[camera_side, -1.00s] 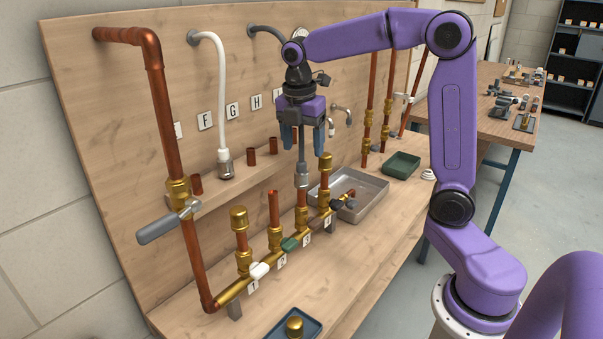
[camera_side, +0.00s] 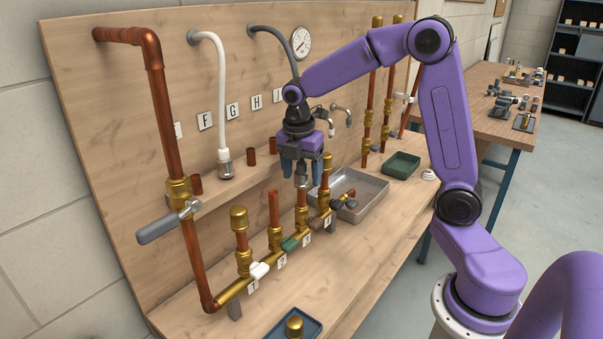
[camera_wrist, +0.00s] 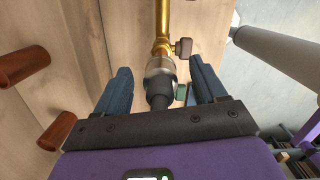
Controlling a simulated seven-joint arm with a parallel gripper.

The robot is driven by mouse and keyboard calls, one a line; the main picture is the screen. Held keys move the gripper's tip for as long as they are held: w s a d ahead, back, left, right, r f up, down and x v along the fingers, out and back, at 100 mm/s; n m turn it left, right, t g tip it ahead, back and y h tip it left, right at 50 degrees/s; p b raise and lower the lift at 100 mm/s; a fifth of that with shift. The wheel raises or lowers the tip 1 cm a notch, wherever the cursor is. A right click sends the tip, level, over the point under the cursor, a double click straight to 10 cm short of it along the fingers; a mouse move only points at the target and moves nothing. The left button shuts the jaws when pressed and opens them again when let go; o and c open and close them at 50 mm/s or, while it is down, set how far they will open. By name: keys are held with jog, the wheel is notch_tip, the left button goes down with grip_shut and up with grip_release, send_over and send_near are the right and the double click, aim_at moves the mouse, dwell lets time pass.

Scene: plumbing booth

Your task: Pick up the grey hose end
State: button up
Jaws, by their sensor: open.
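The grey hose (camera_side: 274,33) comes out of the board and arches down behind my wrist. Its end, a silvery metal collar (camera_side: 301,181), is upright at the top of the copper stub at position 3 (camera_side: 301,196). In the wrist view the collar (camera_wrist: 160,67) and the dark hose just above it lie between my fingers. My gripper (camera_side: 301,178) points down and is open, with one blue finger on each side of the hose end.
Capped brass fittings (camera_side: 239,218) and a bare copper stub (camera_side: 274,207) stand left on the manifold. A white hose (camera_side: 224,100) hangs at left. A grey tray (camera_side: 374,190) lies right behind the manifold, with a green tray (camera_side: 402,165) beyond. The front bench is mostly clear.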

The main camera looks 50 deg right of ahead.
aim_at(303, 162)
jog(key=c, duration=1.2)
jog(key=shift+r, duration=0.2)
jog(key=shift+r, duration=0.25)
jog(key=r, duration=0.3)
jog(key=shift+s, duration=0.2)
jog(key=shift+s+a+r, duration=0.25)
jog(key=shift+s+r, duration=2)
jog(key=shift+r, duration=0.05)
jog(key=shift+s+a+r, duration=0.3)
jog(key=shift+s+r, duration=1.9)
jog(key=shift+r, duration=0.05)
jog(key=shift+s+a+r, duration=0.25)
jog(key=shift+s+r, duration=2)
jog(key=shift+r, duration=0.05)
